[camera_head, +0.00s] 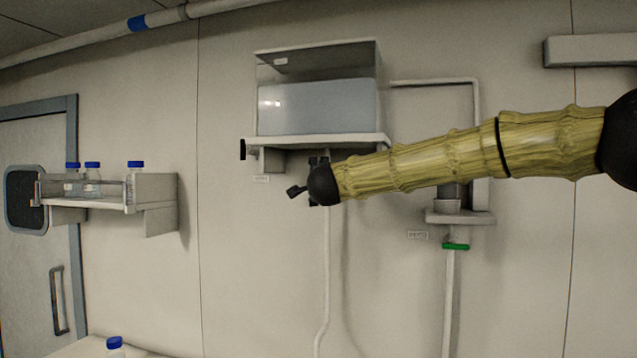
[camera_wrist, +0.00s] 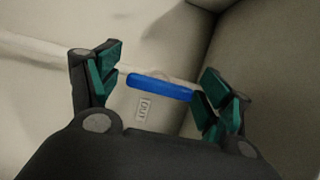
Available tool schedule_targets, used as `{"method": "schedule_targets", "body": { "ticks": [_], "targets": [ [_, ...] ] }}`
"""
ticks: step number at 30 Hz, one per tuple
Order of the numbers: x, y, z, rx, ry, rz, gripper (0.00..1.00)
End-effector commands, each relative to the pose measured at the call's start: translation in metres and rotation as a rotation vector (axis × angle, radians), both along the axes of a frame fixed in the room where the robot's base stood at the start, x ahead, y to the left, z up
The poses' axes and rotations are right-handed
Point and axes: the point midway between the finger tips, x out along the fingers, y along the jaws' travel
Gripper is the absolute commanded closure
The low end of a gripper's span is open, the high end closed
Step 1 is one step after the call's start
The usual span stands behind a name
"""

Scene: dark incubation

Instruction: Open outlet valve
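In the wrist view, a blue bar-shaped valve handle (camera_wrist: 160,87) lies almost crosswise between the fingers of my gripper (camera_wrist: 162,74). A small label reading OUT (camera_wrist: 143,108) is on the wall just below it. The gripper is open, with one green-padded finger beyond each end of the handle. The right finger is close to the handle's right end; I cannot tell if they touch. In the head view, my gripper (camera_head: 318,182) is under the clear liquid tank (camera_head: 318,100), mostly hidden by my wrist, and the blue handle is not visible there.
The tank stands on a wall shelf (camera_head: 320,141), close above my gripper. A pale pipe (camera_head: 326,270) runs down the wall below. A green handle (camera_head: 455,246) is on another pipe to the right. Bottles with blue caps (camera_head: 92,180) stand on a shelf at left.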

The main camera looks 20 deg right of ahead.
Motion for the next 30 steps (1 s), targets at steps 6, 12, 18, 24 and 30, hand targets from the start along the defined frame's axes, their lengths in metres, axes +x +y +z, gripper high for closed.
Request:
{"method": "schedule_targets", "body": {
  "ticks": [6,12,18,24,30],
  "targets": [
    [0.000,0.000,0.001,0.001,-0.001,0.000,0.20],
    [-0.007,0.001,0.001,0.001,-0.001,0.000,0.20],
    [-0.035,0.007,0.002,0.001,-0.002,0.001,0.20],
    [-0.071,0.014,0.001,0.001,-0.001,0.001,0.20],
    [-0.100,0.019,0.002,0.001,-0.001,0.000,0.20]
  ]
}}
